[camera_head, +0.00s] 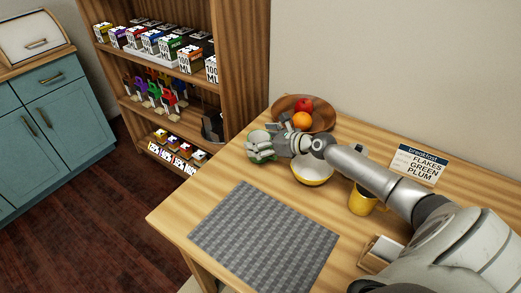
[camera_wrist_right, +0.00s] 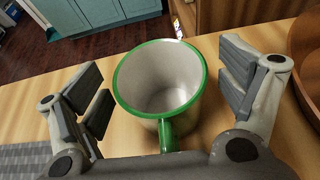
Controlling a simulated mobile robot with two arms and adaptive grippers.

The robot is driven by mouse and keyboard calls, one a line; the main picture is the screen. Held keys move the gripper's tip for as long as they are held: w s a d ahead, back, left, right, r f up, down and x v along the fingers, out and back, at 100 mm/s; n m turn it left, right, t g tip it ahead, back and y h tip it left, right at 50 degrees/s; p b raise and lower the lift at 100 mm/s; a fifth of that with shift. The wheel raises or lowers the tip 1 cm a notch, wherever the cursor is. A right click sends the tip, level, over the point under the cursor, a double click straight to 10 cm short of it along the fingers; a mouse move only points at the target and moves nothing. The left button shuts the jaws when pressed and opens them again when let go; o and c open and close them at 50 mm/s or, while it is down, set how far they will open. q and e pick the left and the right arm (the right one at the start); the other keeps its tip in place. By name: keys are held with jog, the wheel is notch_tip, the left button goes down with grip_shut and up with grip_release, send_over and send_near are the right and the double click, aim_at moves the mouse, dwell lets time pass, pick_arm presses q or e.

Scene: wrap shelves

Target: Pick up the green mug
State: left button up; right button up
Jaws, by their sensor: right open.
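The green mug (camera_wrist_right: 160,85) stands upright on the wooden table (camera_wrist_right: 20,110). It has a white inside, a green rim and a green handle that points towards my palm in the right wrist view. In the head view the mug (camera_head: 258,137) is near the table's far left edge, partly hidden by my gripper. My right gripper (camera_wrist_right: 168,88) is open, with one finger on each side of the mug. A gap shows between the mug and each finger. My left gripper is not in view.
A wooden bowl of fruit (camera_head: 322,108) stands close behind my gripper. A yellow bowl (camera_head: 312,174) and yellow mug (camera_head: 361,200) are under and beside my arm. A grey mat (camera_head: 265,240) lies clear in front. A card (camera_head: 418,163) stands at the back right.

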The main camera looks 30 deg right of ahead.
jog(key=c, duration=1.1)
jog(key=shift+c, duration=1)
jog(key=shift+r, duration=0.15)
